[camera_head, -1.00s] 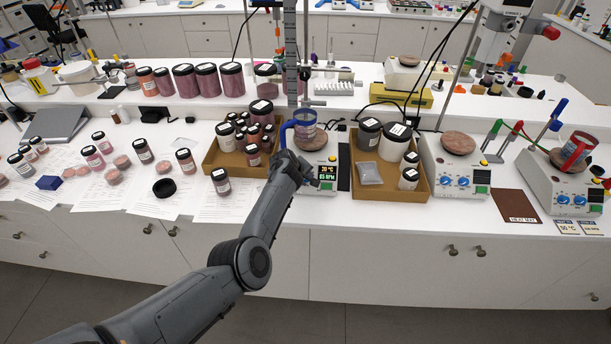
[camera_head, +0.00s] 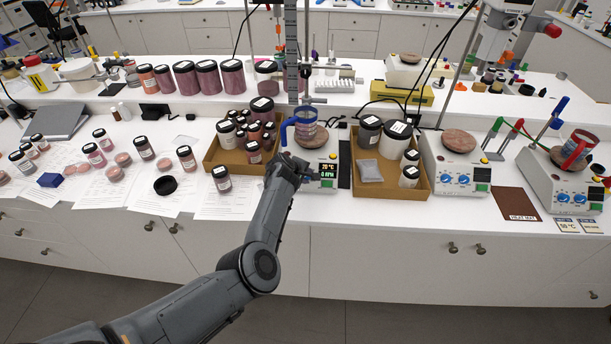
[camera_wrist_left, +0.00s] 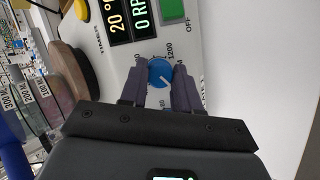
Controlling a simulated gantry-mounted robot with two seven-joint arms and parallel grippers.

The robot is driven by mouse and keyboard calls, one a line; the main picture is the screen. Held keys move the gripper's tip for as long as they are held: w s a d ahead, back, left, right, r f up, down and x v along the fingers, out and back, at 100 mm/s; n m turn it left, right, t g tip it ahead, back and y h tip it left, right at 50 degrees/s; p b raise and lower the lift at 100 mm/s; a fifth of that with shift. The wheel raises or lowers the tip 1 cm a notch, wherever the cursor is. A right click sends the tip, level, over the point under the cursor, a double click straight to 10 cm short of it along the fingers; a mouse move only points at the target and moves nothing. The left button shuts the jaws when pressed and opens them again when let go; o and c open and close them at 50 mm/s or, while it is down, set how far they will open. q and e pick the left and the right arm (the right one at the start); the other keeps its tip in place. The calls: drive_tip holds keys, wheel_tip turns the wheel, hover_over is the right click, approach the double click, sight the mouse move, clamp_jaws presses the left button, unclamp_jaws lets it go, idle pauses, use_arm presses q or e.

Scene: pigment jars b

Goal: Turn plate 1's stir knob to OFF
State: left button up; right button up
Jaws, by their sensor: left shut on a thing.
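Plate 1 (camera_head: 328,158) is a white hotplate stirrer in the middle of the bench, with a brown round top (camera_head: 313,139). Its display (camera_head: 328,171) reads 20 °C and 0 RPM; it also shows in the left wrist view (camera_wrist_left: 130,22). The blue stir knob (camera_wrist_left: 160,71), with a white pointer line and a printed scale around it, sits between the fingertips of my left gripper (camera_wrist_left: 160,80). The gripper is shut on it. In the head view my left gripper (camera_head: 298,174) hides the knob at the plate's front. My right gripper is not in view.
A clear beaker with a blue handle (camera_head: 305,124) is at plate 1's top. Cardboard trays of jars stand left (camera_head: 212,163) and right (camera_head: 358,182) of it. Two more hotplates (camera_head: 455,165) (camera_head: 560,185) stand further right. A metal stand (camera_head: 291,60) rises behind.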

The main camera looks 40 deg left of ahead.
use_arm(q)
drive_tip(key=o, duration=1.1)
drive_tip(key=shift+c, duration=0.2)
drive_tip(key=shift+s+r, duration=0.1)
drive_tip(key=shift+s+r+p, duration=0.3)
drive_tip(key=shift+s+r, duration=0.05)
drive_tip(key=shift+r, duration=0.1)
drive_tip(key=p+v, duration=0.1)
drive_tip(key=v, duration=0.8)
drive_tip(key=shift+s, duration=0.2)
drive_tip(key=shift+r, duration=0.1)
